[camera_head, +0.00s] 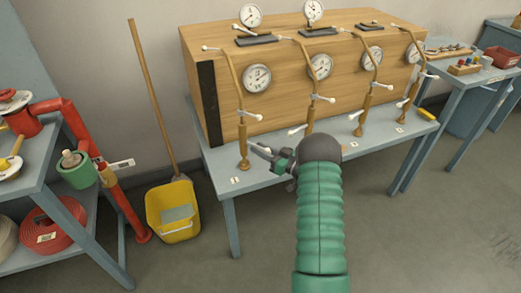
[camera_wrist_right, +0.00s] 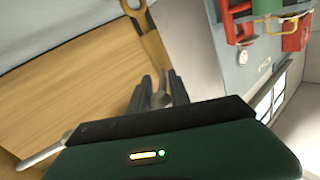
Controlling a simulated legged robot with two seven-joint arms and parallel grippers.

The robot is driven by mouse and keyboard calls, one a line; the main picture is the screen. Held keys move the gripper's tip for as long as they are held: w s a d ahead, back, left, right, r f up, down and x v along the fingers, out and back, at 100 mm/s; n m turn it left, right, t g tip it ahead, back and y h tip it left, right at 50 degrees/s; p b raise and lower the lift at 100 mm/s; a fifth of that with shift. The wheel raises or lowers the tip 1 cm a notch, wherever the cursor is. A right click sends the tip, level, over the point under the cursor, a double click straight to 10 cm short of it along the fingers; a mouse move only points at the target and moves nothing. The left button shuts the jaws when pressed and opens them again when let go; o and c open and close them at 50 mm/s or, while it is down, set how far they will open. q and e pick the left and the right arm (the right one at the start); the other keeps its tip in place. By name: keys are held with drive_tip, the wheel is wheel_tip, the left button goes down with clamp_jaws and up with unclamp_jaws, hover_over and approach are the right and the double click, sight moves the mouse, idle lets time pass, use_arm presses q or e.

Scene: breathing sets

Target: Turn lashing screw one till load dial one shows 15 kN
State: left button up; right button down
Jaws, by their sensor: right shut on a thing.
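Lashing screw one (camera_head: 242,132) is the leftmost brass screw, upright at the crate's left front, above the label 1. A pale handle sticks out to its right. Load dial one (camera_head: 257,78) is the round white gauge on the crate front beside it; its needle is too small to read. My right gripper (camera_head: 270,154) is at the screw's lower end, shut on what looks like its lower lever. The wrist view shows the gripper's dark fingers (camera_wrist_right: 160,92) closed around a thin grey piece beside a brass part (camera_wrist_right: 152,48). My left gripper is not in view.
The wooden crate (camera_head: 222,50) stands on a blue-grey table (camera_head: 270,187) with several similar screws and dials to the right. Red pipework (camera_head: 115,195) is at far left. Floor at front right is clear.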

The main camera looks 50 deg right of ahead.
drive_tip(key=c, duration=1.2)
unclamp_jaws()
drive_tip(key=s+p, duration=0.2)
drive_tip(key=s, duration=1.4)
drive_tip(key=shift+s+d, duration=0.25)
drive_tip(key=shift+s, duration=0.15)
drive_tip(key=shift+s+f, duration=0.1)
